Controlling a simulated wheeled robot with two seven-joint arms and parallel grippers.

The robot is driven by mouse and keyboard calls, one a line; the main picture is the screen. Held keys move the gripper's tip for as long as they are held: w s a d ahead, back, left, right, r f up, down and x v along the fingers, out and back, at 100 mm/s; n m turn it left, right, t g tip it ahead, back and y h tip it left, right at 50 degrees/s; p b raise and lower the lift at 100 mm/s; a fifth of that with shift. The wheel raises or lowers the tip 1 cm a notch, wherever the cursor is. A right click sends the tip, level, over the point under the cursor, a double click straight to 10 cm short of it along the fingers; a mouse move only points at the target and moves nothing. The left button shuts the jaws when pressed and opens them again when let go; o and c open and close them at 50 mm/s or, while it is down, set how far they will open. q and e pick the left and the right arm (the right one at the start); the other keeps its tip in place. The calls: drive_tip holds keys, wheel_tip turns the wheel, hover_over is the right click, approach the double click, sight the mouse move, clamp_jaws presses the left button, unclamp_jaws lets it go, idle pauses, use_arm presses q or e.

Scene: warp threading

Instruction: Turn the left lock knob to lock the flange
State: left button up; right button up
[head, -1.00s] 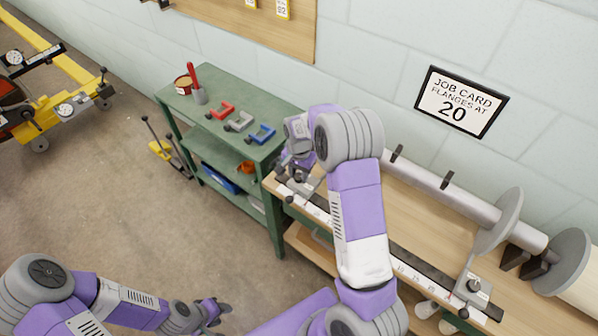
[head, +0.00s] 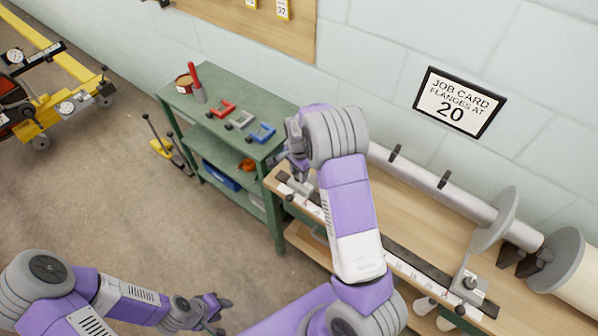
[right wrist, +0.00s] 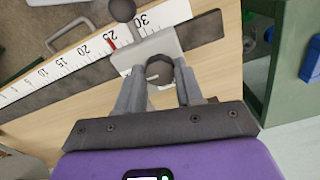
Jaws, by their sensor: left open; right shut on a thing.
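The left lock knob (right wrist: 159,70) is a dark rounded knob on a light grey clamp block (right wrist: 145,49) that straddles the ruler rail. My right gripper (right wrist: 160,88) has its two fingers closed on either side of the knob. A dark ball-ended handle (right wrist: 122,9) stands at the block's far side. In the head view my right gripper (head: 298,165) is at the rail's left end, and the knob is hidden there. A grey flange disc (head: 497,220) sits on the long shaft. My left gripper (head: 216,309) is open and empty, low and far from the rail.
The white ruler (right wrist: 65,68) has a red mark near 25. A second clamp block (head: 468,284) is at the rail's right end. A green bench (head: 182,105) holds red, grey and blue clamps. The job card (head: 460,102) reads flanges at 20.

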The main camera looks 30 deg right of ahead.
drive_tip(key=o, duration=1)
drive_tip(key=shift+o, duration=0.2)
drive_tip(key=shift+r, duration=0.1)
wheel_tip(320, 180, up, 8)
drive_tip(key=shift+f+p, duration=0.25)
drive_tip(key=shift+p, duration=0.4)
